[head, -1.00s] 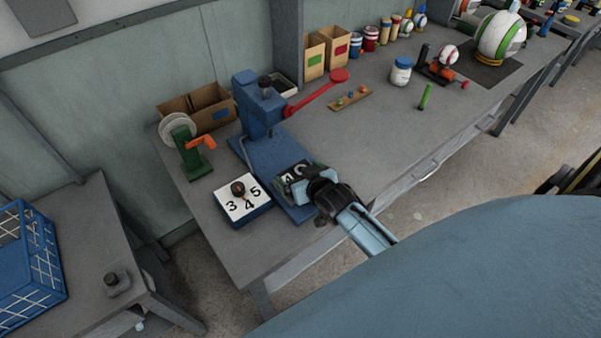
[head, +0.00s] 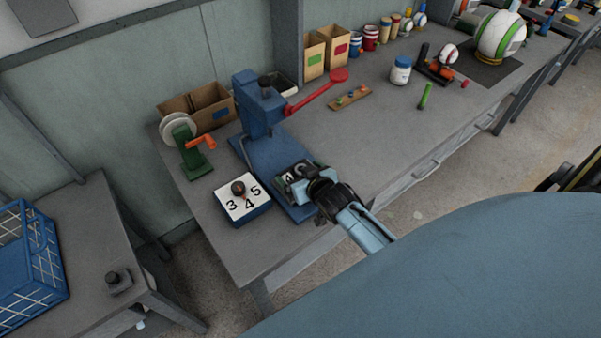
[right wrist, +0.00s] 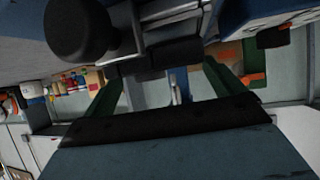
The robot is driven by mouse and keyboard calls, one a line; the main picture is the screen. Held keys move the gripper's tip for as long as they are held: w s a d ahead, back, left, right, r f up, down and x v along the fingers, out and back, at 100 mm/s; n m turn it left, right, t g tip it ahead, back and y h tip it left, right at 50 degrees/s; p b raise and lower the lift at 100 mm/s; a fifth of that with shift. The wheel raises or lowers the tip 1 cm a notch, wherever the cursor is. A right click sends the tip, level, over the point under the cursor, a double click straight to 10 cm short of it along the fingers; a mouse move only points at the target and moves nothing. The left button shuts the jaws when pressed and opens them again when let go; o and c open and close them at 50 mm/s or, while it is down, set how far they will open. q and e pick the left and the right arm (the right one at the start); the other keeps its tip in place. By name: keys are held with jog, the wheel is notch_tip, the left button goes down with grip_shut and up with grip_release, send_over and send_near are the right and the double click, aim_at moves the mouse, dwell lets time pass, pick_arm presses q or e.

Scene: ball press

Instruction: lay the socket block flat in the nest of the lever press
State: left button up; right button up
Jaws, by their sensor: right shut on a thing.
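The blue lever press (head: 260,110) stands on the workbench, with its red lever arm (head: 315,95) reaching right. Its blue base plate (head: 265,158) runs forward from the column. My right gripper (head: 306,182) is shut on a small dark block with pale markings (head: 288,178), which appears to be the socket block. It is over the front right part of the base plate. The gripper hides much of the block and the nest area, so I cannot tell if the block touches the plate. In the right wrist view, the green fingers (right wrist: 165,92) show close up. My left gripper is out of view.
A blue box with a white numbered top (head: 235,210) and a dark knob sits left of the base plate. A green stand with an orange handle (head: 190,150) and cardboard bins (head: 212,105) stand behind.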

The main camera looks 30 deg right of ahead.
jog(key=shift+f+b, duration=0.45)
jog(key=shift+f, duration=0.25)
jog(key=o, duration=0.7)
jog(key=shift+c, duration=0.2)
jog(key=shift+s, duration=0.15)
jog(key=p+v, duration=0.1)
jog(key=v, duration=1.2)
jog(key=shift+p, duration=0.3)
jog(key=shift+a, duration=0.1)
